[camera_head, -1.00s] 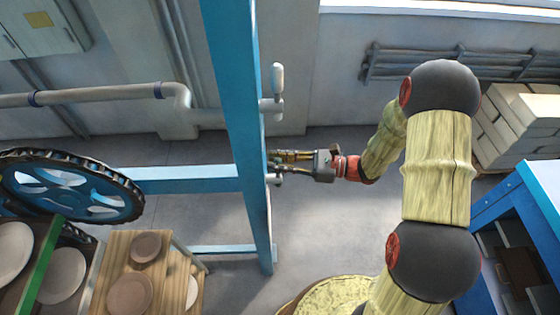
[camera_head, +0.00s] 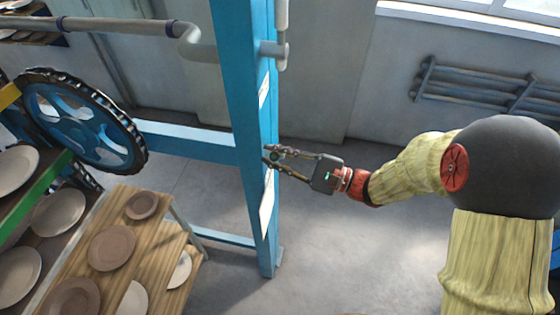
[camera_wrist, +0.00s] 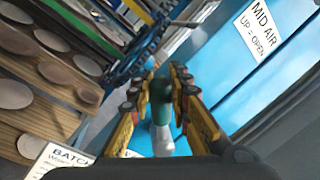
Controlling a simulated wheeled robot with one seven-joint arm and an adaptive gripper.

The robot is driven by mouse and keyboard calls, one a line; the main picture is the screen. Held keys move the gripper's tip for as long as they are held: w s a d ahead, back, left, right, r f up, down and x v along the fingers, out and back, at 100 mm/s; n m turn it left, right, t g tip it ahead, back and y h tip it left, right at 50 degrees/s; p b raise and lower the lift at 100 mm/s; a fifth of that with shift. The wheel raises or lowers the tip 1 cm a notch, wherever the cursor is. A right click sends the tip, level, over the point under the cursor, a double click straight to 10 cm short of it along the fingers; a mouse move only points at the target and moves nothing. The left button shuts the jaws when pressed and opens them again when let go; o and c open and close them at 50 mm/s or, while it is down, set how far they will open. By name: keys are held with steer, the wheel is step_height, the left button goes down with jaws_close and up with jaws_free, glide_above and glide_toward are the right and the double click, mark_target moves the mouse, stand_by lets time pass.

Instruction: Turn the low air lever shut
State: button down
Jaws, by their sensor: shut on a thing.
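My gripper (camera_head: 268,154) reaches in from the right to the blue post (camera_head: 240,120) in the head view. In the wrist view its two yellow and black fingers (camera_wrist: 160,95) close on a lever with a dark green part (camera_wrist: 160,88) and a pale grey part (camera_wrist: 163,140). In the head view the fingers hide most of this lever. A white label (camera_wrist: 265,28) reading "MID AIR UP = OPEN" is on the post at upper right. Another label is mostly hidden below the fingers, so the held lever's name cannot be read.
A pale upper lever (camera_head: 281,58) stands upright on the post above my gripper. A blue wheel (camera_head: 82,120) and wooden racks with plates (camera_head: 112,248) stand at left. A grey wall rack (camera_head: 475,88) is at back right.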

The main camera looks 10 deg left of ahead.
step_height(320, 180, down, 7)
steer(key=s+n+g+b, duration=0.2)
steer(key=n+b, duration=0.8)
steer(key=b, duration=0.8)
steer(key=shift+s+f+y, duration=0.2)
steer(key=shift+s+y, duration=0.2)
steer(key=shift+s, duration=0.05)
steer(key=c, duration=2.1)
jaws_free()
steer(key=o, duration=0.5)
steer(key=shift+r, duration=0.1)
steer(key=shift+c, duration=0.2)
steer(key=d+f, duration=0.1)
steer(key=d, duration=1)
steer(key=shift+s+d+f, duration=0.15)
steer(key=shift+d+f, duration=0.25)
